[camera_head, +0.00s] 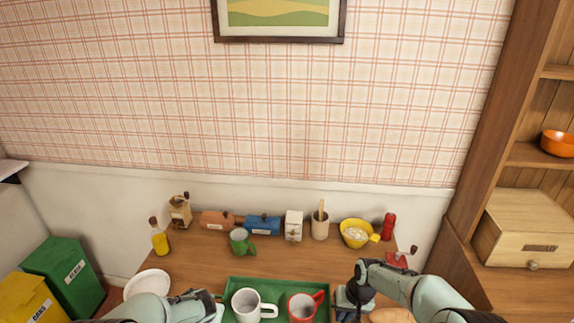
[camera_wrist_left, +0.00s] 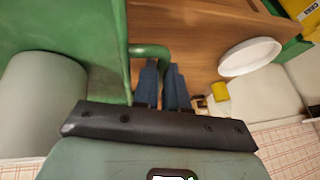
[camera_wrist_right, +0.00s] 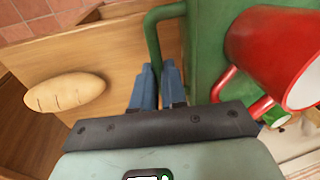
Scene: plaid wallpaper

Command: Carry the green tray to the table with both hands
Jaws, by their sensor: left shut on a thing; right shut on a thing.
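The green tray (camera_head: 265,284) is at the bottom of the head view, in front of or over the wooden table (camera_head: 200,266); I cannot tell whether it touches the top. A white mug (camera_head: 246,305) and a red mug (camera_head: 302,307) stand on it. My left gripper (camera_wrist_left: 163,65) is shut on the tray's left handle (camera_wrist_left: 150,50). My right gripper (camera_wrist_right: 156,68) is shut on the right handle (camera_wrist_right: 152,35). In the head view, my right gripper (camera_head: 345,300) is at the tray's right side. The tray's near edge is cut off in the head view.
A white plate (camera_head: 148,282) lies left of the tray and bread (camera_head: 390,315) lies right. A green mug (camera_head: 241,242), oil bottle (camera_head: 159,240), yellow bowl (camera_head: 355,233) and several containers line the table's back. Green (camera_head: 66,273) and yellow (camera_head: 30,300) bins stand at left.

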